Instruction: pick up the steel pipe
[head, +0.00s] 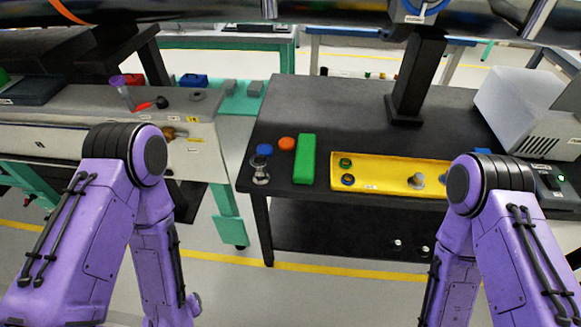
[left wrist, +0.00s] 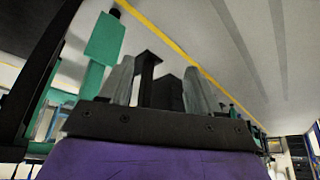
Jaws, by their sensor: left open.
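In the head view a short shiny steel piece with flanged ends (head: 260,171), which looks like the steel pipe, stands at the front left corner of the dark table (head: 350,105). It is beside a blue disc (head: 264,150). My left gripper (left wrist: 158,66) shows in the left wrist view with its two grey fingers apart and nothing between them that I can see held. The pipe is not visible in that view. In the head view both my arms hang down in front of the table, and neither gripper's fingers can be seen.
An orange disc (head: 287,143) and green block (head: 306,159) are near the pipe. A yellow tray (head: 385,174) with several small parts lies along the front edge. A black post (head: 416,75) and grey box (head: 531,110) stand behind. A bench (head: 60,140) is left, across a floor gap.

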